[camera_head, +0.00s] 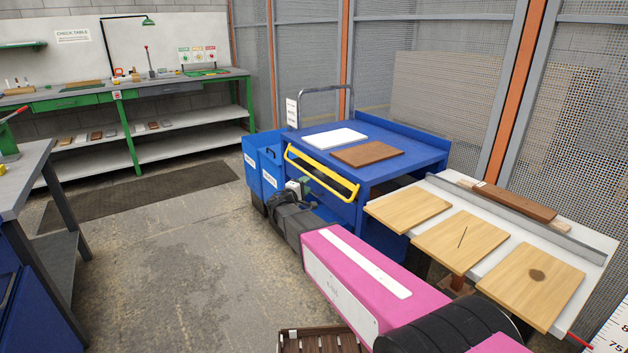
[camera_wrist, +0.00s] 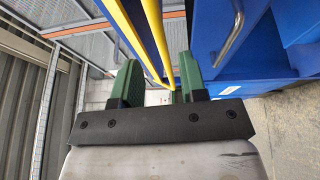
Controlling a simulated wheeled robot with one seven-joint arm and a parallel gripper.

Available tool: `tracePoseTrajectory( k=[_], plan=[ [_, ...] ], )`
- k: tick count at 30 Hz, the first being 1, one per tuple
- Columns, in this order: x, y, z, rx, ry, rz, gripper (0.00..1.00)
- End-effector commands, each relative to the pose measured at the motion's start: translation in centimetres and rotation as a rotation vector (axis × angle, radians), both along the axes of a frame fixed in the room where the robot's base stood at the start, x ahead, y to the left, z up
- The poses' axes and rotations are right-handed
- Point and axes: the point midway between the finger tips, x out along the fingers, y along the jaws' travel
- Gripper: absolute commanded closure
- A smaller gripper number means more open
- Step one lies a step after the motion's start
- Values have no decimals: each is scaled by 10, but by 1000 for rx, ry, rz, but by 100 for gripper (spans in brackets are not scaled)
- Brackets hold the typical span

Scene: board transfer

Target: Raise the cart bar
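The blue cart (camera_head: 430,160) stands right of centre, with a white board (camera_head: 337,138) and a brown board (camera_head: 367,154) flat on its top. The yellow cart bar (camera_head: 320,176) is a long narrow loop across the cart's near side, its lower rail below the top surface. My gripper (camera_head: 304,187) is at the bar's near side, left of its middle. In the wrist view my gripper (camera_wrist: 160,78) has its two green fingers apart, and the yellow bar (camera_wrist: 155,40) runs into the gap between them. Whether a finger touches the bar cannot be told.
A white-topped table (camera_head: 440,187) with several light wooden boards stands right of the cart. Blue bins (camera_head: 262,165) stand at the cart's left. A workbench (camera_head: 130,92) lines the back wall, and a grey table (camera_head: 22,175) is at left. The floor between (camera_head: 185,250) is open.

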Motion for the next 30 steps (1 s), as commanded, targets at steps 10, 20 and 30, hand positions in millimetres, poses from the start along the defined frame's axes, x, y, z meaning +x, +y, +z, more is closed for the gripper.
tracePoseTrajectory(
  k=[10,20,30],
  plan=[
    [43,-34,2,1,1,-1,61],
    [51,-42,4,1,1,-1,61],
    [50,-41,4,1,1,-1,100]
  ],
)
